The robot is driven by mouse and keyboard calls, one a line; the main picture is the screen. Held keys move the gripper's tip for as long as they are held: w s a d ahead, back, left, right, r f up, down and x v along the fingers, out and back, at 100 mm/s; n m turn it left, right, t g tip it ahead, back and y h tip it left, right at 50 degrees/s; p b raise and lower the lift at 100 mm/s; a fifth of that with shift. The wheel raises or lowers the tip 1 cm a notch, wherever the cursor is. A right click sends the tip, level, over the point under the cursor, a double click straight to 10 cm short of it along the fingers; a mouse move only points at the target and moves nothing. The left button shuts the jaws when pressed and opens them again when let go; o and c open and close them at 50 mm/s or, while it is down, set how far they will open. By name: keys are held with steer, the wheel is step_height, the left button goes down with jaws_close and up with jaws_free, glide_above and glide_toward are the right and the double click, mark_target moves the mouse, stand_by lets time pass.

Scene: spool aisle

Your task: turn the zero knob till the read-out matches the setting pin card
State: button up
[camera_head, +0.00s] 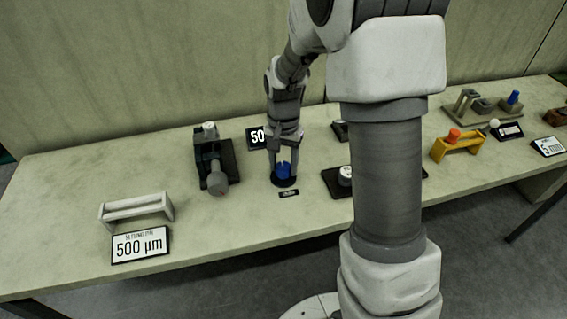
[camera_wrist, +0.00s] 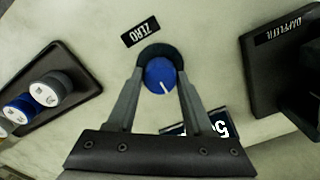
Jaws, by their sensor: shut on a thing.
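The blue zero knob (camera_head: 284,170) stands on a dark round base on the bench. It also shows in the wrist view (camera_wrist: 160,75), with a pale pointer line on its top and a black "ZERO" label (camera_wrist: 139,32) beside it. My gripper (camera_head: 284,160) is above the knob with its fingers shut on the knob's two sides. The read-out (camera_head: 257,137) is behind the knob and begins with "50"; my arm hides the rest. The setting pin card (camera_head: 140,245) at the front left reads "500 µm".
A white bridge-shaped holder (camera_head: 136,208) stands behind the card. A dark device (camera_head: 214,165) is left of the knob. A black tray (camera_wrist: 50,95) with several capped pieces is near the knob. A yellow holder (camera_head: 457,146) stands further right. The bench front-left of the knob is clear.

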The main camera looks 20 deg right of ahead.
mark_target(283, 166)
jaws_close()
steer(key=shift+r+n+p, duration=0.1)
steer(key=shift+n+p, duration=0.35)
steer(key=shift+n, duration=2.15)
steer(key=o, duration=1.2)
jaws_free()
step_height(283, 166, up, 17)
steer(key=p, duration=0.3)
steer(key=shift+r+p, duration=0.15)
steer(key=shift+p, duration=0.2)
